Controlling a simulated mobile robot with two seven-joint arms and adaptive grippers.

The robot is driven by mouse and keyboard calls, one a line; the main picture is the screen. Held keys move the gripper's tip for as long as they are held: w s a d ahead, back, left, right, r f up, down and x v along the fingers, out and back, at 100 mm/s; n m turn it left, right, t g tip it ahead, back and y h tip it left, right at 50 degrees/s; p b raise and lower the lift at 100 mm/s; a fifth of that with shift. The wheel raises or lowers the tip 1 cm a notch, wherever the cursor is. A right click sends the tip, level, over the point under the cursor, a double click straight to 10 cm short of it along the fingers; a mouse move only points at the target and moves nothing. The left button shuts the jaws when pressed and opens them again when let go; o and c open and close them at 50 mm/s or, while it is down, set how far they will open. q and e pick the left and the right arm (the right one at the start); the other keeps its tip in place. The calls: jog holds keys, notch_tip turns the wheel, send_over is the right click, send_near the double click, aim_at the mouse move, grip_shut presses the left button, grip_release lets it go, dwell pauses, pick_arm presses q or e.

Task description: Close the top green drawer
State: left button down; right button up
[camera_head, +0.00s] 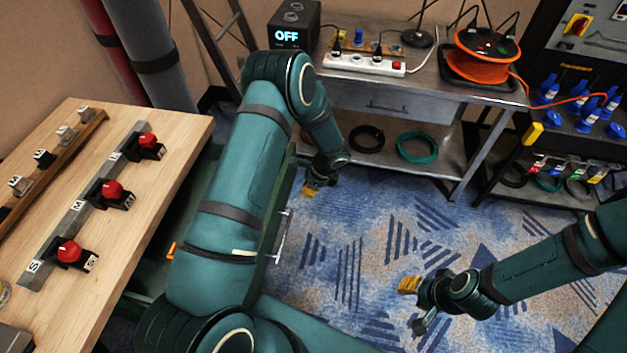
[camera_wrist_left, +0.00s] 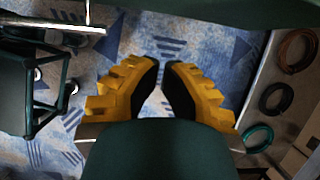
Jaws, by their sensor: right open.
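A green drawer unit stands under the wooden table in the head view. A green drawer (camera_head: 284,195) sticks out beyond the table's right side, with a silver handle (camera_head: 283,237) on its front. My left arm hides much of the drawer, so how far it stands open is unclear. My left gripper (camera_head: 310,189) is beyond the handle, apart from it, over the carpet. In the left wrist view its yellow fingers (camera_wrist_left: 161,75) converge with nothing visible between them; their opening is unclear. My right gripper (camera_head: 409,285) is open and empty over the carpet, right of the drawer.
The wooden table (camera_head: 185,128) at left carries red-knobbed switches (camera_head: 112,190). A metal bench (camera_head: 440,92) at the back holds a power strip (camera_head: 365,64) and an orange cable reel (camera_head: 487,55). A dark rack stands at right. Carpet (camera_head: 365,225) is clear between the drawer and my right gripper.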

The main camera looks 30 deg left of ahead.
pick_arm(q)
jog(key=shift+s+a+f, duration=0.2)
jog(key=shift+a+f, duration=0.15)
jog(key=shift+a, duration=0.45)
jog(key=shift+s+a+f, duration=0.15)
jog(key=shift+a+f, duration=0.2)
jog(key=shift+a, duration=0.4)
jog(key=shift+s+a+f, duration=0.2)
jog(key=shift+a+f, duration=0.15)
jog(key=shift+a, duration=0.45)
jog(key=s+a, duration=0.2)
jog(key=a, duration=0.8)
jog(key=s+a+b, duration=0.1)
jog(key=s+a, duration=0.1)
jog(key=a, duration=0.7)
jog(key=s+a+b, duration=0.1)
jog(key=s+a, duration=0.2)
jog(key=a, duration=0.7)
jog(key=shift+a, duration=0.3)
